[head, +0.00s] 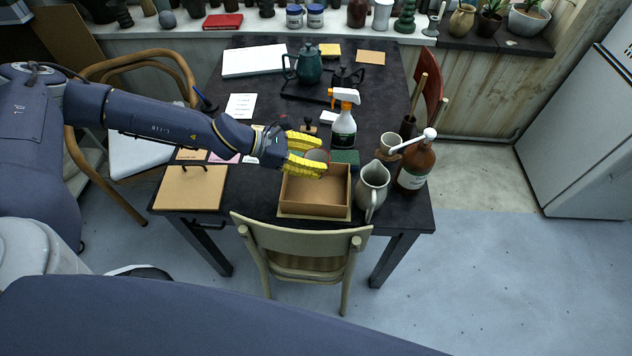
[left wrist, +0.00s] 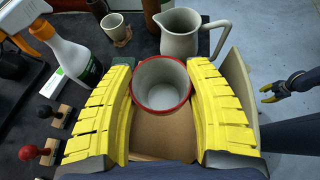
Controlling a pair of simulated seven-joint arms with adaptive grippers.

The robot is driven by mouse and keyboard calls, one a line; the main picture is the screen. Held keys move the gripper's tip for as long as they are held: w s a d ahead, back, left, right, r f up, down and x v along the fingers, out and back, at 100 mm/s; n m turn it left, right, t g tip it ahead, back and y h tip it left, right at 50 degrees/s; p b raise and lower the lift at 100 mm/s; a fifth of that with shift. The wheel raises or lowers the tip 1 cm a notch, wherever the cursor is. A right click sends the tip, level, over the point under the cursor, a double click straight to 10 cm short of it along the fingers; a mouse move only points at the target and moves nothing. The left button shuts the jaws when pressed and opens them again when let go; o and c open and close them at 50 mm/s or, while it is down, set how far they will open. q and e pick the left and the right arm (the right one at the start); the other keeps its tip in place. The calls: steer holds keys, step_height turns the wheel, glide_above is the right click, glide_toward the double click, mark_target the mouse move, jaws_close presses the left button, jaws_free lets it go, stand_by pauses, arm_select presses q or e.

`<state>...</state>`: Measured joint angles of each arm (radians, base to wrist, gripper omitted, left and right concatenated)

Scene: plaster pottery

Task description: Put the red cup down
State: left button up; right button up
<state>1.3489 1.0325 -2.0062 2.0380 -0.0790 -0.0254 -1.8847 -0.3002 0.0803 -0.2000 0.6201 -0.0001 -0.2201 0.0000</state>
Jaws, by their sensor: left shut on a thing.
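The red cup, pale grey inside with a red rim, shows in the left wrist view (left wrist: 162,84). My left gripper (head: 306,154) is shut on it, with a yellow finger on each side. In the head view the fingers partly hide the cup (head: 317,156). The cup is over the back part of an open cardboard box (head: 314,211); I cannot tell its exact height. My right gripper (left wrist: 271,93) shows small at the right of the left wrist view, its yellow fingers apart and empty. It is outside the head view.
A grey pitcher (head: 372,186) stands close to the box's right side. A brown pump bottle (head: 416,166), small cup (head: 389,143) and spray bottle (head: 343,122) stand near it. A dark teapot (head: 309,65) is farther back. A chair (head: 298,240) stands in front of the table.

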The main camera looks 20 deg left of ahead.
arm_select(q)
steer(key=shift+f, duration=5.45)
steer(key=shift+f, duration=0.2)
steer(key=o, duration=1)
steer(key=shift+c, duration=0.2)
steer(key=shift+r, duration=0.15)
steer(key=shift+a+r, duration=0.15)
steer(key=shift+a, duration=0.05)
steer(key=v, duration=1.1)
steer(key=shift+s+a+r, duration=0.15)
steer(key=shift+s+r, duration=0.05)
